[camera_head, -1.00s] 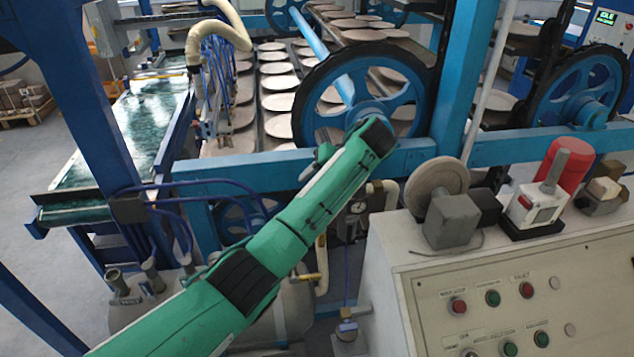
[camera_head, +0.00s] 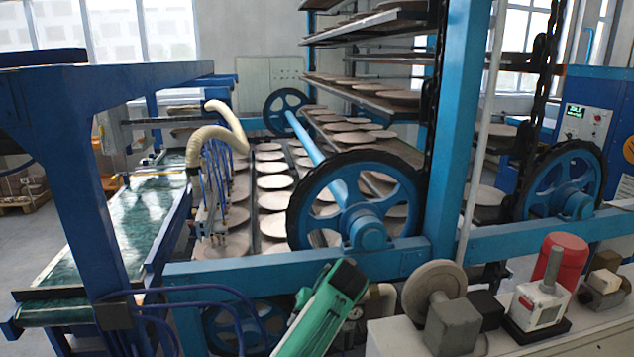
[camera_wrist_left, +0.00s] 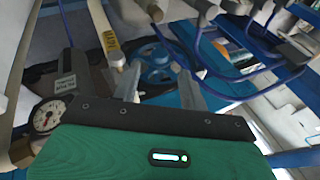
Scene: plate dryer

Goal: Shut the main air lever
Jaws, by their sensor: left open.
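The left wrist view shows a cream pipe (camera_wrist_left: 100,28) with a small yellow label, and a round pressure gauge (camera_wrist_left: 47,116) at the lower left. My left gripper (camera_wrist_left: 128,72) shows in the wrist view as two grey fingers spread apart, with nothing visibly held between them. The pipe lies beyond the fingers. In the head view only part of my green left arm shows at the bottom middle; its gripper is hidden there. My right gripper is out of view.
A blue frame beam (camera_head: 290,262) and a large blue wheel (camera_head: 355,205) stand beyond my left arm. The control cabinet (camera_head: 400,338) is to its right, with a grey roller block (camera_head: 452,326) on top. Blue hoses (camera_wrist_left: 240,75) cross the wrist view.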

